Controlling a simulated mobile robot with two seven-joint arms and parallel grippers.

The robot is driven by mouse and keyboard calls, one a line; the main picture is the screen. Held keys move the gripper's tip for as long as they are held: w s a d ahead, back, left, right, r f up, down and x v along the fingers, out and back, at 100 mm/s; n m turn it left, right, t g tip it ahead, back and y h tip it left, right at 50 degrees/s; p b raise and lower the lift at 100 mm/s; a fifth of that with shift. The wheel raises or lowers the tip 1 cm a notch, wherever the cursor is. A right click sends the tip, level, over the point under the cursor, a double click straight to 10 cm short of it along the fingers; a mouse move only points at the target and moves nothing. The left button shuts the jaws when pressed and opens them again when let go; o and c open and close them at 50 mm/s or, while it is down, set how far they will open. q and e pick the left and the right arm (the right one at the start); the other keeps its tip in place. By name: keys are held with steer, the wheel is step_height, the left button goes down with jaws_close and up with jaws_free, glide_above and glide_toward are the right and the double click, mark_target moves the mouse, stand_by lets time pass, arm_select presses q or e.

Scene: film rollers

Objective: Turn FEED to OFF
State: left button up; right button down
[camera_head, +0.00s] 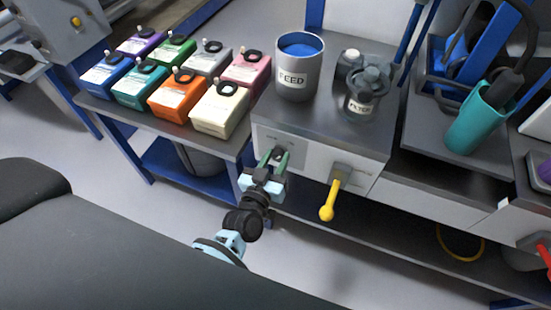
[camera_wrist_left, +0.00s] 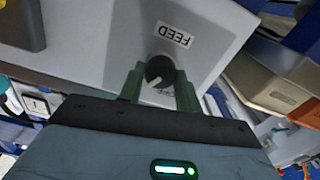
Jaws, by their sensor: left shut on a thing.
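The FEED knob (camera_wrist_left: 159,70) is a round dark knob with a pale pointer mark, on the light front panel (camera_head: 308,160) of a bench unit. A white FEED label (camera_wrist_left: 173,34) is beside it on the panel. The pale mark slants toward the lower left in the left wrist view. My left gripper (camera_head: 277,156) has green fingers and reaches the panel from the front. In the left wrist view, its fingers (camera_wrist_left: 159,88) are on both sides of the knob, shut on it. In the head view the fingers partly hide the knob. My right gripper is not in view.
A yellow-ended lever (camera_head: 328,207) sticks out from the panel, right of my left gripper. A grey cup labelled FEED (camera_head: 296,75) and a FILTER jar (camera_head: 364,100) stand on top. Several coloured boxes (camera_head: 218,110) stand on the bench at left. Floor shows below.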

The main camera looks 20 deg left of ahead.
arm_select(q)
steer(key=shift+n, duration=1.3)
steer(key=n, duration=0.9)
steer(key=shift+f, duration=0.15)
steer(key=shift+n, duration=0.3)
steer(key=o, duration=1)
steer(key=shift+a, duration=0.1)
steer(key=shift+c, duration=0.2)
